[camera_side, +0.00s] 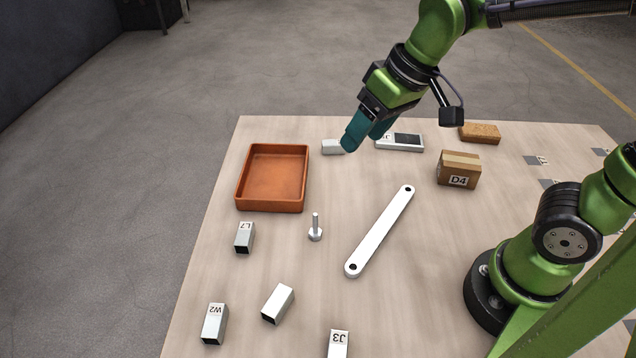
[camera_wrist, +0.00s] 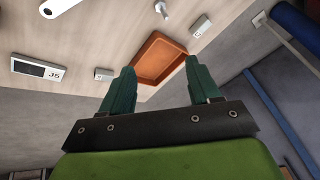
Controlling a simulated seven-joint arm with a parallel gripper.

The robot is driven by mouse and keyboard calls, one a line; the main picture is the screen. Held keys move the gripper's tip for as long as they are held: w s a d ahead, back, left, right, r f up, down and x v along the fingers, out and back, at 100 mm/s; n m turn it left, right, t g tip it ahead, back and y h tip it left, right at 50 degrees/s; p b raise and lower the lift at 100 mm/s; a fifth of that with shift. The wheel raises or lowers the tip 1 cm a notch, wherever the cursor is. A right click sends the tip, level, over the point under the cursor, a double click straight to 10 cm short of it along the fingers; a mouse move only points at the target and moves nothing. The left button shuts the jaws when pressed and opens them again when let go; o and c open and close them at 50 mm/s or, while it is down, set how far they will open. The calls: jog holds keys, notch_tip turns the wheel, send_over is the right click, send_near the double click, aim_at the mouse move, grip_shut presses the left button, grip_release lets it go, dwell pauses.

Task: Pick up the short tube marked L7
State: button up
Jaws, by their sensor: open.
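The short tube marked L7 (camera_side: 244,239) is a small square silver tube with a white label, lying on the table just in front of the orange tray. In the wrist view, a small tube (camera_wrist: 202,27) beside the tray appears to be the same one, though its label is hard to read. My gripper (camera_side: 363,141) has teal fingers and is open and empty. It is above the far part of the table, to the right of the tray and well away from L7. Its two fingers (camera_wrist: 160,66) stand apart in the wrist view.
The orange tray (camera_side: 239,190) is empty. An unlabelled-looking tube (camera_side: 332,147) is near my gripper. Tubes W2 (camera_side: 214,325), J3 (camera_side: 338,345) and another (camera_side: 278,304) are in front. Box D4 (camera_side: 459,170) stands right.

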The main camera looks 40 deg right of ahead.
jog(key=w+a+f+n+g, duration=0.1)
jog(key=w+a+n+g, duration=0.1)
jog(key=w+a+n, duration=0.35)
jog(key=n+g+h, duration=0.2)
jog(key=n, duration=1.9)
send_over(243, 233)
notch_tip(243, 233, down, 4)
jog(key=f, duration=1.1)
jog(key=shift+d+f, duration=0.2)
jog(key=shift+a+f, duration=0.15)
jog(key=shift+f, duration=2.5)
grip_shut()
